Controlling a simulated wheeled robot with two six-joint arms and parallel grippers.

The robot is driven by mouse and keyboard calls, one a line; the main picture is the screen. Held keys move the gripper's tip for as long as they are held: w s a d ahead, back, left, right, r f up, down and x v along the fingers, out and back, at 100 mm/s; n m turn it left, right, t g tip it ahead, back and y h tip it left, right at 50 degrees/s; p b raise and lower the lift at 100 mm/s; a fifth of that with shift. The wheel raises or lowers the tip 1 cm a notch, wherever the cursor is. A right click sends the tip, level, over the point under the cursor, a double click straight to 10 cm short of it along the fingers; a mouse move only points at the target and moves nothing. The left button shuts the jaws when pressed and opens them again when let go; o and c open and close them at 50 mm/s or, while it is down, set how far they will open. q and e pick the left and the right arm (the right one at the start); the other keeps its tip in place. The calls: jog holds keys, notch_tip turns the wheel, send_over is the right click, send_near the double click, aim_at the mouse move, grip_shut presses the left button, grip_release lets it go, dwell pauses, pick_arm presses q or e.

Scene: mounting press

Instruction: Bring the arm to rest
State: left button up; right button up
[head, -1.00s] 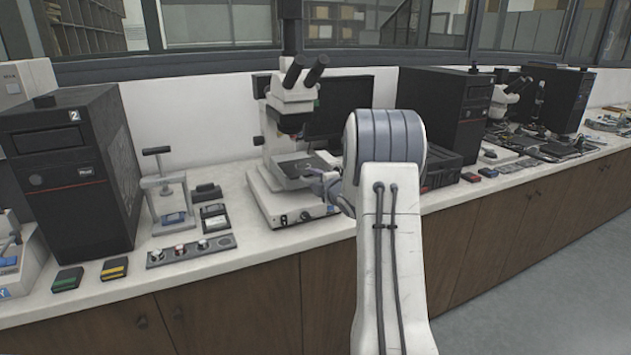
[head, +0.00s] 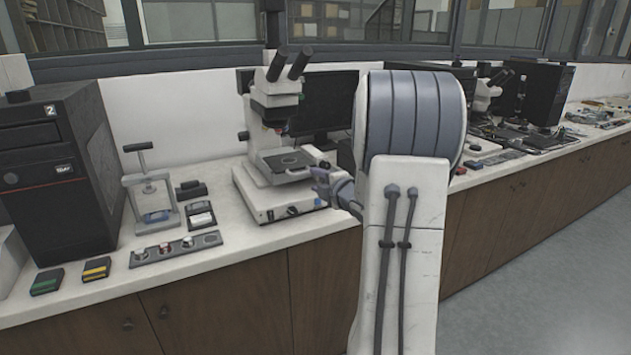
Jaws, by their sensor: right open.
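My right arm rises from the bottom of the head view, its large grey-banded joint in front of the bench. My right gripper (head: 322,178) shows beyond it, small and partly hidden by my own arm. It is open, with nothing seen between its fingers. It is in front of the right side of the microscope (head: 277,130); I cannot tell whether they touch. The mounting press (head: 150,190), a small frame with a T-handle, stands upright on the bench to the left with a blue-grey piece at its base. My left gripper is not in view.
A black computer tower (head: 62,178) stands at the left. A grey strip with several round pieces (head: 176,249) lies near the front edge of the white bench (head: 245,250). Green (head: 46,281) and yellow-striped (head: 96,269) blocks lie left of it. The floor at right is clear.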

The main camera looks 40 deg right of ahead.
dwell(0.3)
jog(key=w+a+m+g+y+p, duration=0.2)
jog(key=w+a, duration=0.1)
jog(key=a, duration=0.9)
jog(key=s+a+f+m+g+y+p, duration=0.1)
jog(key=s+a+m+g, duration=0.15)
jog(key=a, duration=0.55)
jog(key=s+a+f+m+g+p, duration=0.1)
jog(key=s+a+g, duration=0.15)
jog(key=a, duration=0.55)
jog(key=s+a+m+g+p, duration=0.1)
jog(key=s+a+g, duration=0.1)
jog(key=s+a, duration=0.3)
jog(key=s+a+g+y+p, duration=0.1)
jog(key=s+a+g, duration=0.2)
jog(key=s, duration=1.1)
jog(key=s+a+f+m+g+p, duration=0.1)
jog(key=s+a+g, duration=0.2)
jog(key=s+a, duration=0.4)
jog(key=shift+s+a+m+y, duration=0.35)
jog(key=shift+s+a+y, duration=0.05)
jog(key=shift+s, duration=0.8)
jog(key=shift+s, duration=0.1)
